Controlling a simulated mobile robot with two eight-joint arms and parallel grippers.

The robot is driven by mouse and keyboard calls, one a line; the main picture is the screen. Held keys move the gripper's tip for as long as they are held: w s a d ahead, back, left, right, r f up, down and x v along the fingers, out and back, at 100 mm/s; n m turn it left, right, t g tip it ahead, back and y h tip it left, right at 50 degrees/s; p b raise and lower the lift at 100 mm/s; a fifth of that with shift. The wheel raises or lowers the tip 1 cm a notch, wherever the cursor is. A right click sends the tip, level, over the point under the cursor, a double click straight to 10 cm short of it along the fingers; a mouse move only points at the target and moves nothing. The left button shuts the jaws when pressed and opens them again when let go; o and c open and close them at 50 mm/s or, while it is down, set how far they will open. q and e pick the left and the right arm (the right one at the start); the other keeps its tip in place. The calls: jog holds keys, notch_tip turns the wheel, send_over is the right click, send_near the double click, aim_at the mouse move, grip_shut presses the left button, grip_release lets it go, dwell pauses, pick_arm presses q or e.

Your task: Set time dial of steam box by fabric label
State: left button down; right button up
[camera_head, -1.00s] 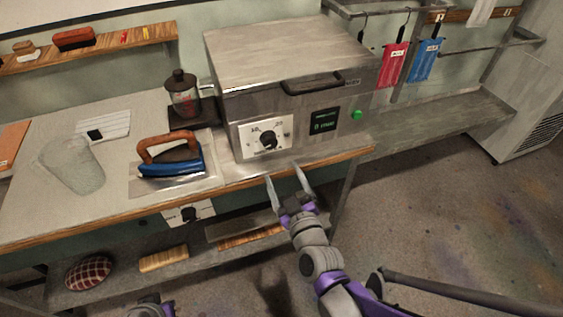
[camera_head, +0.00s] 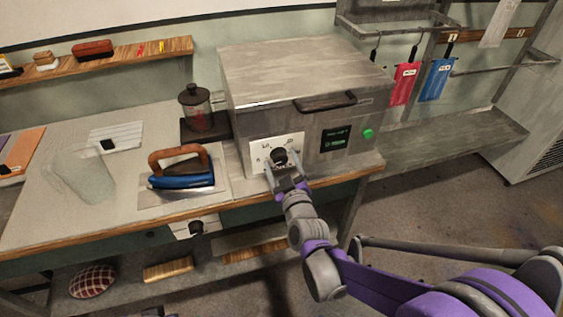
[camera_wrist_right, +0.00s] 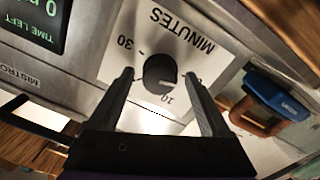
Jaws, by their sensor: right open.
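The steam box (camera_head: 250,125) is a grey metal box on the bench with a dark handle, a small dark display (camera_head: 335,139) and a green button. Its black time dial (camera_head: 280,156) sits on a white plate at the front left. In the right wrist view the dial (camera_wrist_right: 160,74) shows between my fingers, under the word MINUTES, with 30 and 10 marked. My right gripper (camera_head: 285,168) is open, one finger on each side of the dial, with gaps showing. Two fabric pieces, red (camera_head: 404,83) and blue (camera_head: 435,79), hang with small white labels, too small to read. My left gripper is not in view.
A blue iron (camera_head: 183,180) with a wooden handle rests on a plate left of the box. A dark-lidded jar (camera_head: 196,107) stands behind it. The shelf (camera_head: 450,140) right of the box is clear.

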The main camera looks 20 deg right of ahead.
grip_shut()
dwell(0.3)
jog(key=shift+m, duration=0.3)
jog(key=m, duration=0.2)
jog(key=shift+m, duration=0.3)
jog(key=m, duration=0.3)
jog(key=shift+m, duration=0.3)
jog(key=m, duration=0.3)
jog(key=shift+d, duration=0.1)
jog(key=shift+m, duration=1.8)
